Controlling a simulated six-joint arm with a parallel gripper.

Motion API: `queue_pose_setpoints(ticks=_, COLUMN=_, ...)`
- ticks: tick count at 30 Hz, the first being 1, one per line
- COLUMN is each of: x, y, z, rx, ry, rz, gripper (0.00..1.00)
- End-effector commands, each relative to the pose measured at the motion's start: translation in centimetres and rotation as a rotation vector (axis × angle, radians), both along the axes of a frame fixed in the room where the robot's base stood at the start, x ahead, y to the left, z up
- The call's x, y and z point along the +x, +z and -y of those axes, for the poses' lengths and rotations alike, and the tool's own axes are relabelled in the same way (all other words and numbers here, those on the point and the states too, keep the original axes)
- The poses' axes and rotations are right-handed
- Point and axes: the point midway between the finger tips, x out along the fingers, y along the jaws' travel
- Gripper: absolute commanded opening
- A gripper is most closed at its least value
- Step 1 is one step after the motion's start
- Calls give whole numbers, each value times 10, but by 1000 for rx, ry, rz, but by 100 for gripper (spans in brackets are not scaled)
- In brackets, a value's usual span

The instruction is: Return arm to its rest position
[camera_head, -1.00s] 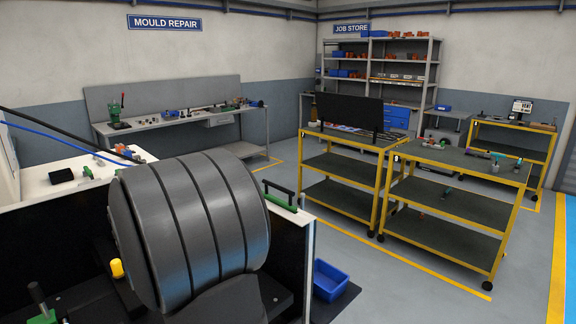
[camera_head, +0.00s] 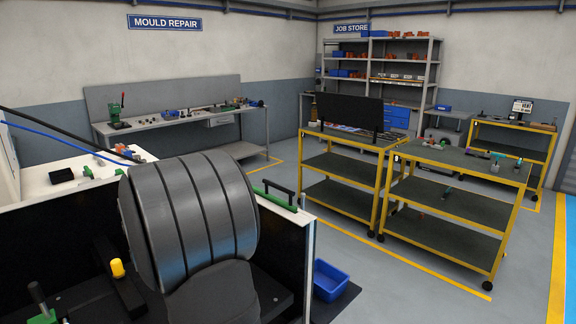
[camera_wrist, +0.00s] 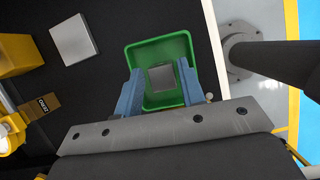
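My gripper (camera_wrist: 161,82) shows in the wrist view, with two blue fingers standing apart and nothing held between them. Beyond the fingertips is a green tray (camera_wrist: 186,40) with a grey square block (camera_wrist: 162,78) inside. The block appears in the gap between the fingers, with room on both sides. In the head view, my large grey arm link fills the lower left, and the gripper is hidden.
In the wrist view, a pale square plate (camera_wrist: 73,40), a yellow block (camera_wrist: 17,54) and a brown tagged piece (camera_wrist: 39,107) lie left on a dark surface. A dark round post (camera_wrist: 270,57) stands right. In the head view, yellow-framed carts (camera_head: 460,165) and a blue bin (camera_head: 330,281) stand right.

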Motion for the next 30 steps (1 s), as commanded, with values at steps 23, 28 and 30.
queue_pose_setpoints(ticks=23, x=-13, y=90, z=113, rx=-1, ry=-6, rz=2, gripper=36)
queue_pose_setpoints(ticks=28, x=11, y=94, z=111, rx=-1, ry=15, rz=-3, gripper=36)
queue_pose_setpoints(ticks=30, x=23, y=95, z=109, rx=-1, ry=25, rz=-3, gripper=36)
